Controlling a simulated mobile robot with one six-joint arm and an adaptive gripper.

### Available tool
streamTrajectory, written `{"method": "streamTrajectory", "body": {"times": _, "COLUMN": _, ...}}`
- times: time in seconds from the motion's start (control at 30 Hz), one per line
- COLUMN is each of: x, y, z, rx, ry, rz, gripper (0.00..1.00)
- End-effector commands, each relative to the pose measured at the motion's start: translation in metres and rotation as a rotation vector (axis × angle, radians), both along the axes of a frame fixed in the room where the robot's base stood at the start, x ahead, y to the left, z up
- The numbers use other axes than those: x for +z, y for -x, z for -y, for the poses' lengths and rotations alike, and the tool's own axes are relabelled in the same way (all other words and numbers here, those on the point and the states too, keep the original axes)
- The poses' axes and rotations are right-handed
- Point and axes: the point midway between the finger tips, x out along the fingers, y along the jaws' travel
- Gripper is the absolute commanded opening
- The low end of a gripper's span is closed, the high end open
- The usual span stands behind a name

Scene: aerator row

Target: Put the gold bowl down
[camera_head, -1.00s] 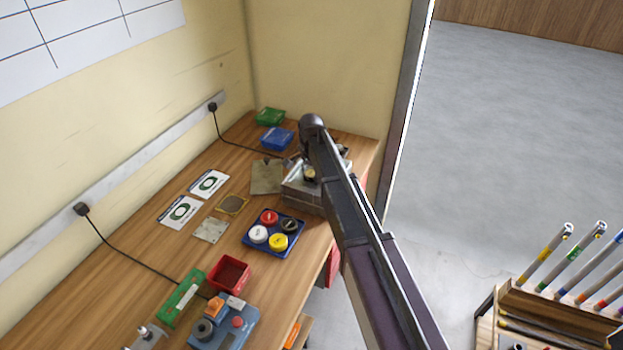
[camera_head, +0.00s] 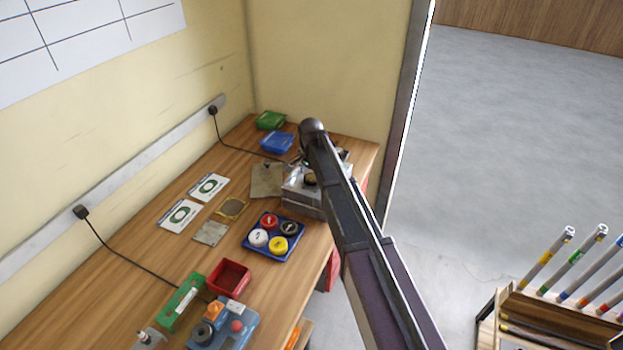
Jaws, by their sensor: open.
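My arm reaches over the far end of the wooden bench (camera_head: 150,270). My gripper (camera_head: 304,161) is open, mostly hidden behind my own arm, above or beside a grey metal box (camera_head: 303,197) near the bench's right edge. A small round thing, dark with a pale gold rim (camera_head: 310,180), sits at the top of this box. It may be the gold bowl, but it is too small and too covered to be sure. I cannot tell whether the fingers touch it.
A blue tray (camera_head: 249,249) with several coloured round caps stands nearer on the bench. A red bin (camera_head: 229,278), a blue device (camera_head: 226,326), a green box (camera_head: 270,120) and a blue box (camera_head: 277,142) stand around. Flat cards lie by the wall.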

Motion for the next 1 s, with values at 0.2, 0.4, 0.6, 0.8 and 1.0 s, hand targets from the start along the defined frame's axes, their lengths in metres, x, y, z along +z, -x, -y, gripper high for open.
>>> {"method": "streamTrajectory", "body": {"times": 0.2, "x": 0.002, "y": 0.000, "z": 0.000, "rx": 0.000, "ry": 0.000, "rz": 0.000, "gripper": 1.00}}
{"method": "streamTrajectory", "body": {"times": 0.4, "x": 0.011, "y": 0.000, "z": 0.000, "rx": 0.000, "ry": 0.000, "rz": 0.000, "gripper": 1.00}}
{"method": "streamTrajectory", "body": {"times": 0.6, "x": 0.026, "y": 0.000, "z": 0.000, "rx": 0.000, "ry": 0.000, "rz": 0.000, "gripper": 1.00}}
{"method": "streamTrajectory", "body": {"times": 0.8, "x": 0.043, "y": 0.000, "z": 0.000, "rx": 0.000, "ry": 0.000, "rz": 0.000, "gripper": 1.00}}
{"method": "streamTrajectory", "body": {"times": 1.0, "x": 0.059, "y": 0.000, "z": 0.000, "rx": 0.000, "ry": 0.000, "rz": 0.000, "gripper": 1.00}}
